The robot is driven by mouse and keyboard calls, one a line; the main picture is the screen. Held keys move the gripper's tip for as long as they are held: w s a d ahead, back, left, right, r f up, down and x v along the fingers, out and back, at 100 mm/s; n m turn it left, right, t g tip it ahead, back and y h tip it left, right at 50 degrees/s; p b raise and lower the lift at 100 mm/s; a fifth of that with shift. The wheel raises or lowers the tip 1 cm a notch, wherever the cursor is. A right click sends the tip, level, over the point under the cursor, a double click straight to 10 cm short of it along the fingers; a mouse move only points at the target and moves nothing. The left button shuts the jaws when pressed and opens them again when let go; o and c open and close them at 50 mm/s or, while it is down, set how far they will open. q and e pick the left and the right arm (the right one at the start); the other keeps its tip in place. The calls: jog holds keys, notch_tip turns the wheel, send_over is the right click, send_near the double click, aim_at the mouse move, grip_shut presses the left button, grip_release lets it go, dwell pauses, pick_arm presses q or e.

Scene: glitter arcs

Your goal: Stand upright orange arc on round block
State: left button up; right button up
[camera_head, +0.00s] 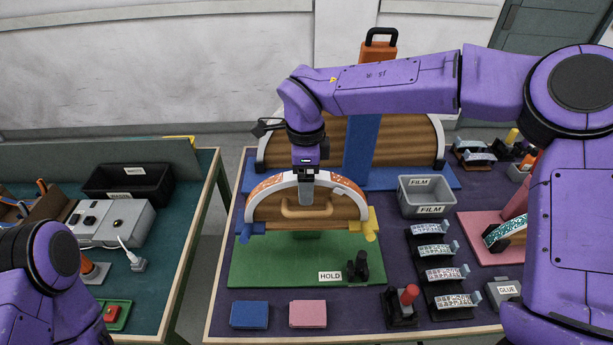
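A wooden half-round block (285,217) with a handle stands on a green board (250,270) in the middle of the table. A speckled orange and white arc (268,184) lies along its curved top, curve upward, with its middle hidden by my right gripper. My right gripper (307,200) points straight down at the top of the arc, in front of the block. Its fingers look close together, but I cannot tell whether they grip the arc. My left gripper is out of view; only part of that arm shows at the lower left.
A blue clamp (250,230) and a yellow clamp (370,224) flank the block. A larger wooden half-round (400,140) stands behind. A grey FILM bin (426,198) and several small patterned arcs stand right. A black HOLD clamp (358,268) sits on the board.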

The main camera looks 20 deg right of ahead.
jog(key=shift+r+p, duration=2.35)
jog(key=shift+r, duration=0.25)
jog(key=shift+r+p, duration=0.75)
jog(key=shift+r, duration=0.4)
jog(key=shift+f, duration=0.1)
